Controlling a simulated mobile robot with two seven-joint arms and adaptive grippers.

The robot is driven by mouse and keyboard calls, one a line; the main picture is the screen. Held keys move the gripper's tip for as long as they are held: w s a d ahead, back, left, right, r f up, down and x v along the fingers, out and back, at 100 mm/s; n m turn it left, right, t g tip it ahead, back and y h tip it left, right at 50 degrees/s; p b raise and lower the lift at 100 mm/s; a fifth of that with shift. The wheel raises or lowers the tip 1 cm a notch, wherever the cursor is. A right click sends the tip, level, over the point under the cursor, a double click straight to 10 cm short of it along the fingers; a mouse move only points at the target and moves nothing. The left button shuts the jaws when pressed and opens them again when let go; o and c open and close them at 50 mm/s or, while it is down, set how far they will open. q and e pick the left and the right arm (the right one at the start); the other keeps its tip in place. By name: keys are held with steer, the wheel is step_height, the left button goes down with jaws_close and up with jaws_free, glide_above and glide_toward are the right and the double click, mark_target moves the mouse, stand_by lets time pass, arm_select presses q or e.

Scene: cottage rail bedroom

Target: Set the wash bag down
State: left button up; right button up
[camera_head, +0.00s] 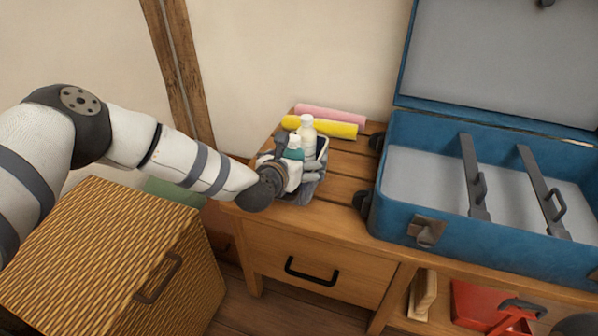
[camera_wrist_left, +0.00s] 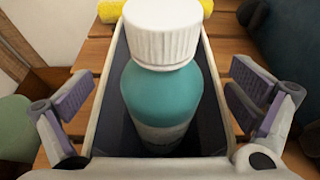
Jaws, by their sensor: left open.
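The wash bag (camera_head: 318,184) is an open-topped grey container on the left part of the wooden bench top. In the left wrist view the teal bottle (camera_wrist_left: 162,100) stands inside the bag's rim (camera_wrist_left: 208,85). My left gripper (camera_head: 296,174) is at the near-left side of the bag, partly covering it. In the left wrist view its two fingers (camera_wrist_left: 163,105) are spread apart, one on each side of the bag. My right gripper is not in view.
A yellow roll (camera_head: 325,127) and a pink roll (camera_head: 331,114) lie behind the bag. An open blue suitcase (camera_head: 400,215) stands to the right, with a narrow strip of bare bench (camera_head: 347,187) between. A woven cabinet (camera_head: 110,250) is at lower left.

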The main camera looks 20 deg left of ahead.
arm_select(q)
steer(key=shift+r, duration=0.15)
steer(key=c, duration=1.6)
step_height(320, 180, up, 18)
steer(key=p, duration=0.4)
steer(key=s+d+r, duration=0.3)
steer(key=s+d, duration=0.8)
steer(key=s, duration=0.2)
steer(key=f+v, duration=0.1)
steer(key=v, duration=1.1)
steer(key=shift+s+d, duration=0.2)
steer(key=shift+d, duration=0.4)
